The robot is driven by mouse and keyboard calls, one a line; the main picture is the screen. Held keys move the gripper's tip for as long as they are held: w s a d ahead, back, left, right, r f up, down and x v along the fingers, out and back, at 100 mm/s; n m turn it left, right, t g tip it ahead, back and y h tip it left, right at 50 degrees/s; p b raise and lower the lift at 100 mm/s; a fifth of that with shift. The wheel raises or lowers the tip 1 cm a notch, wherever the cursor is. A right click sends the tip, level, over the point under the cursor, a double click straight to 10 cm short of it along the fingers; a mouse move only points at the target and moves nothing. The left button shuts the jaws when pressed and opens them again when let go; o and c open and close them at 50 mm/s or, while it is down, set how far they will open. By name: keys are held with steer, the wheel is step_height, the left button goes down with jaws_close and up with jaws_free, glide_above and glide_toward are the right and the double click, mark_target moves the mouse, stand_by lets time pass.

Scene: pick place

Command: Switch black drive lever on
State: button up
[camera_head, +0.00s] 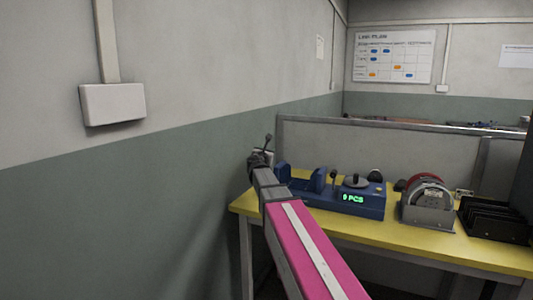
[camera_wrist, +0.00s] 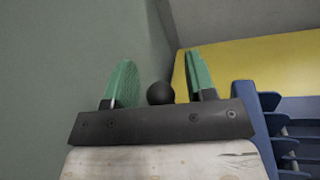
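My gripper (camera_wrist: 160,73) has two green fingers spread apart. A black ball knob (camera_wrist: 160,93) shows between them, with gaps on both sides; its lower part is hidden behind the dark gripper plate. In the head view my gripper (camera_head: 262,157) is at the left end of the blue machine (camera_head: 345,203), small and partly hidden by my arm. A black lever (camera_head: 268,142) with a ball knob stands up tilted right beside it. Another black lever (camera_head: 334,176) stands on the machine near its green "0 PCS" display. I cannot tell which is the drive lever.
The machine stands on a yellow table (camera_head: 445,257) by the left wall. A grey device (camera_head: 427,208) with a red rim and a black rack (camera_head: 492,220) stand to its right. A low partition (camera_head: 395,150) runs behind. Blue fins (camera_wrist: 285,145) show right of the gripper.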

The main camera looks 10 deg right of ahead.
steer(key=shift+s, duration=0.1)
steer(key=v, duration=1)
steer(key=shift+s+a, duration=0.2)
steer(key=shift+s, duration=0.05)
